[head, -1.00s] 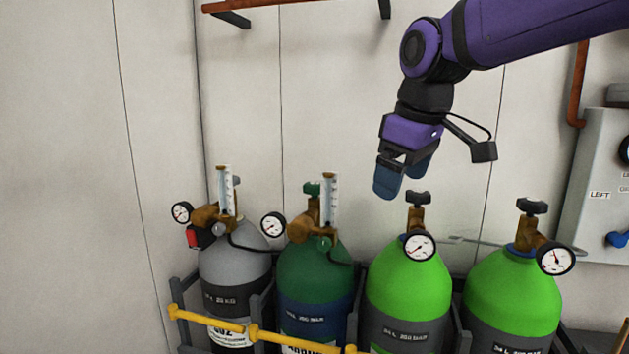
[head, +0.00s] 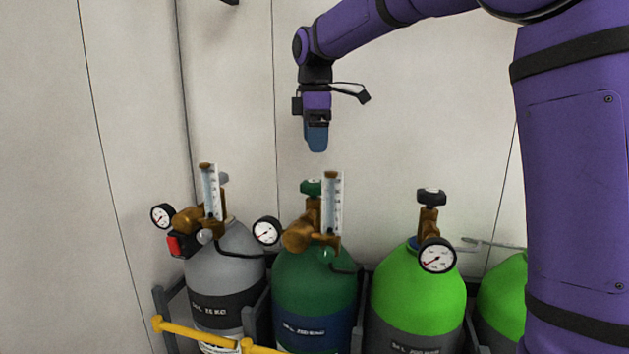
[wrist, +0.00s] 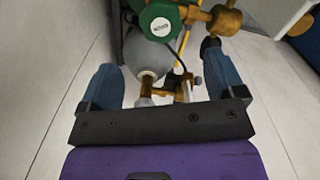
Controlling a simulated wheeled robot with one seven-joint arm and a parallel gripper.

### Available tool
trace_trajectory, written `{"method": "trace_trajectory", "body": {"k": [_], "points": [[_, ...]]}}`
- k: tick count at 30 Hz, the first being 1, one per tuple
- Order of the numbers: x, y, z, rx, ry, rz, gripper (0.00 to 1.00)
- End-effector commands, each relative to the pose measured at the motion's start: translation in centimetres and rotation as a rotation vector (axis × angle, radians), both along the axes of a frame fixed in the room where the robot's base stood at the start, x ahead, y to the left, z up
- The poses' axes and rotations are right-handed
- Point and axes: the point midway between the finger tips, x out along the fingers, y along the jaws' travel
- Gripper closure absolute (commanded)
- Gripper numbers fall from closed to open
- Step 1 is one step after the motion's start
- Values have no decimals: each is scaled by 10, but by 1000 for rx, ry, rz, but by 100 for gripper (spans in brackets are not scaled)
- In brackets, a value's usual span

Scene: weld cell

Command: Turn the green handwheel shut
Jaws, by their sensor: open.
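The green handwheel (head: 312,187) sits on top of the brass valve of the dark green cylinder (head: 312,275), beside a clear flow tube. In the wrist view the green handwheel (wrist: 160,22) shows at the top, between and beyond the fingertips. My gripper (head: 317,148) points down above the handwheel, with a clear gap between them. In the wrist view its two blue fingers (wrist: 158,75) are wide apart with nothing held between them.
A grey cylinder (head: 228,265) with a gauge and flow tube stands to the left. A bright green cylinder (head: 418,285) with a black knob (head: 431,197) stands to the right. A yellow bar (head: 195,333) runs in front. The wall is close behind.

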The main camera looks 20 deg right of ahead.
Motion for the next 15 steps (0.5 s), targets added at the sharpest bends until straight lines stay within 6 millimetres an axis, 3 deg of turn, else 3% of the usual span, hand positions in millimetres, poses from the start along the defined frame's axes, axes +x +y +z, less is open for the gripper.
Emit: {"method": "trace_trajectory", "body": {"k": [15], "points": [[0,0,-83,-1,2,-2,12]]}}
